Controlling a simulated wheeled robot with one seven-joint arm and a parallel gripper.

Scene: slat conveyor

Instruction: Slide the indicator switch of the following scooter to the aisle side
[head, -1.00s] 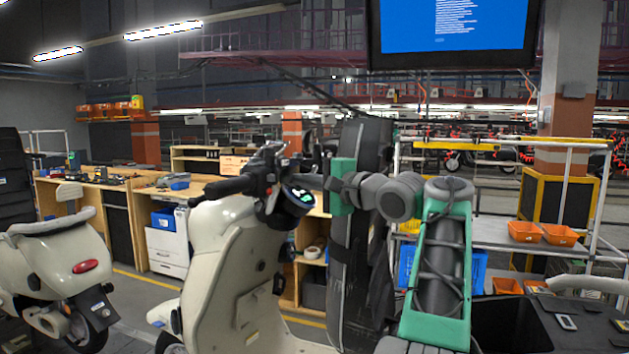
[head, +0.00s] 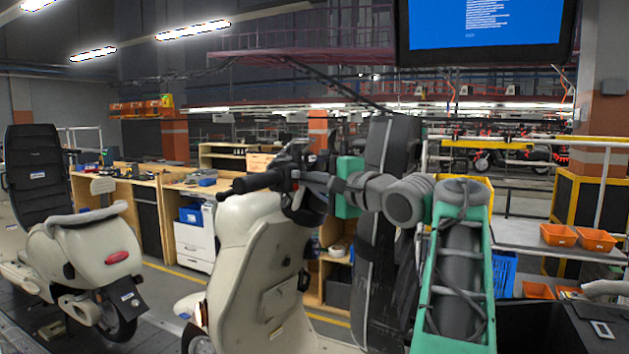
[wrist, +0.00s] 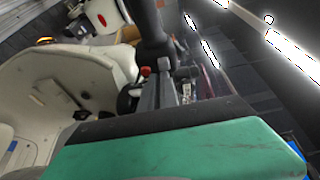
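A cream scooter (head: 240,270) stands in the middle of the head view, with a black left handlebar grip (head: 258,181). My gripper (head: 305,182) is at its handlebar, beside the controls; its fingertips blend into the dark parts there. In the wrist view, dark grey finger-like parts (wrist: 157,92) lie close together beside a small red button (wrist: 145,70) and a black grip (wrist: 152,35). Whether they touch a switch, or how far apart they are, I cannot tell. The indicator switch itself cannot be made out.
Another cream scooter (head: 95,245) with a red tail light stands at the left. Wooden workbenches (head: 150,178) stand behind. A shelf with orange bins (head: 575,237) is at the right, and a black bin (head: 530,325) is close on that side.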

